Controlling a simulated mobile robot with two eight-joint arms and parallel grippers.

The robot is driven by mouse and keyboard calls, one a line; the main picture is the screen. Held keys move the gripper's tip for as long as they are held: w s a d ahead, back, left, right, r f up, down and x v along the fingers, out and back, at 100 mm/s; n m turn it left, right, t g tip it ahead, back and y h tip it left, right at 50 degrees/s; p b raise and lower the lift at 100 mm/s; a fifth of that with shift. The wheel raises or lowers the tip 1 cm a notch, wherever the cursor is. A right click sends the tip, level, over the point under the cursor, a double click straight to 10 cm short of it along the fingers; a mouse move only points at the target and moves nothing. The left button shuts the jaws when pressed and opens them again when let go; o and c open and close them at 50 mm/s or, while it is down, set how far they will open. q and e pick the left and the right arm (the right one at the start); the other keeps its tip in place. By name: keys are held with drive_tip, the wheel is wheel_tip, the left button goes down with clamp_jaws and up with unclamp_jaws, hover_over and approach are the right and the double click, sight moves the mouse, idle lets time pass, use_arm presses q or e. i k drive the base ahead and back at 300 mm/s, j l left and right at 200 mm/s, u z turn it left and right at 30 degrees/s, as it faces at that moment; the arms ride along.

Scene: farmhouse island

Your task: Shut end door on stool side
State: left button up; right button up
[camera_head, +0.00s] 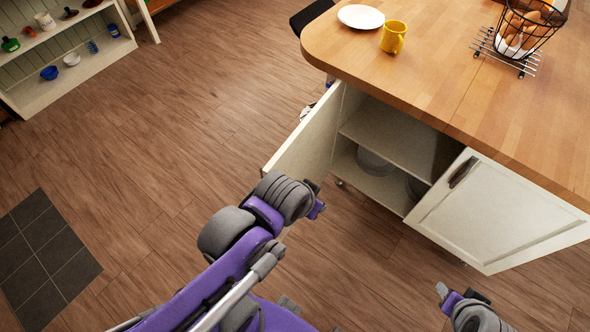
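The wooden-topped island has a white cabinet door (306,143) at its left end, on the side of the black stool (309,15). This door stands swung well out from the cabinet, and the shelves (392,140) behind it show. My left gripper (318,205) is low in front of the open door's lower part. Its wrist overlaps the door in the view, and I cannot tell whether it touches. My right gripper (448,294) is at the bottom edge, below the neighbouring door. The finger openings of both grippers are unclear.
The neighbouring white door (500,214), with a dark handle (463,172), looks shut. A plate (361,17), yellow mug (393,37) and wire basket (520,32) stand on the island top (440,75). Wood floor (160,130) is clear at left; a white shelf unit (70,75) stands beyond.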

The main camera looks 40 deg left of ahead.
sight(307, 154)
drive_tip(key=k+j+z, duration=0.1)
drive_tip(key=j, duration=0.25)
drive_tip(key=k+j, duration=0.15)
drive_tip(key=j, duration=0.15)
drive_tip(key=k+j+z, duration=0.15)
drive_tip(key=j, duration=0.2)
drive_tip(key=j+z, duration=0.1)
drive_tip(key=j, duration=0.45)
drive_tip(key=i+j+z, duration=0.1)
drive_tip(key=j, duration=0.45)
drive_tip(key=i+j, duration=0.1)
drive_tip(key=j, duration=0.25)
drive_tip(key=i+j, duration=0.15)
drive_tip(key=j, duration=0.15)
drive_tip(key=k+j+z, duration=0.1)
drive_tip(key=j, duration=0.3)
drive_tip(key=k+j+z, duration=0.1)
drive_tip(key=j, duration=0.25)
drive_tip(key=k+j+z, duration=0.1)
drive_tip(key=k+j, duration=0.15)
drive_tip(key=j, duration=0.15)
